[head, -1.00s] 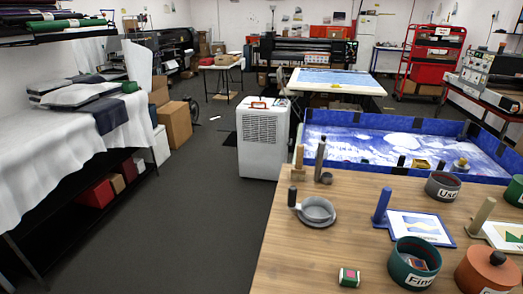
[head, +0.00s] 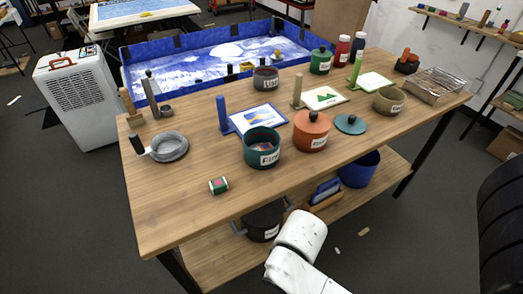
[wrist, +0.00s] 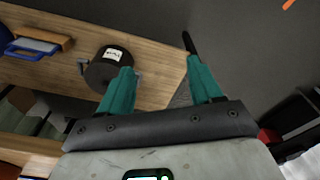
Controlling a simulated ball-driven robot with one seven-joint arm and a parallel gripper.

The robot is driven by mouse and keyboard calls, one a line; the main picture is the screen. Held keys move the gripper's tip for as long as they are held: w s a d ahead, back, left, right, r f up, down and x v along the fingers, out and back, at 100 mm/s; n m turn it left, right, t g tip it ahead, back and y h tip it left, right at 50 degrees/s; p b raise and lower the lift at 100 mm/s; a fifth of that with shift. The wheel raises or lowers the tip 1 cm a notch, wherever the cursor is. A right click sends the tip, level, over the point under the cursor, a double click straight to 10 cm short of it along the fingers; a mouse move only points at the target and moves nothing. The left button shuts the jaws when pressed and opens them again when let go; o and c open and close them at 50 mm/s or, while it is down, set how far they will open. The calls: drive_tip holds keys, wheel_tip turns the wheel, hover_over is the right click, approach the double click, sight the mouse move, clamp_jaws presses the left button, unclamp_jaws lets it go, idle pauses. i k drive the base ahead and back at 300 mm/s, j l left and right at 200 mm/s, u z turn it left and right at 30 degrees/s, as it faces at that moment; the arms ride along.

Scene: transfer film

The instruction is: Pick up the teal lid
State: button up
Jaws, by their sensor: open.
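The teal lid (head: 350,124) lies flat on the wooden table top, knob up, towards the right in the head view. It sits between the orange lidded pot (head: 311,130) and an open olive pot (head: 389,99). A green lidded pot (head: 320,60) stands farther back. My gripper (wrist: 160,55) is open and empty in the wrist view, with its teal fingers apart. The lid is not in the wrist view, which shows the lower shelf and floor. In the head view my white arm is low in front of the table; the fingers do not show there.
An open teal pot (head: 262,147) stands left of the orange pot. Picture cards (head: 258,119) with upright posts stand behind. A wire basket (head: 437,86) is at the table's right end.

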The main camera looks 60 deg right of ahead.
sight(352, 124)
drive_tip(key=z, duration=1.7)
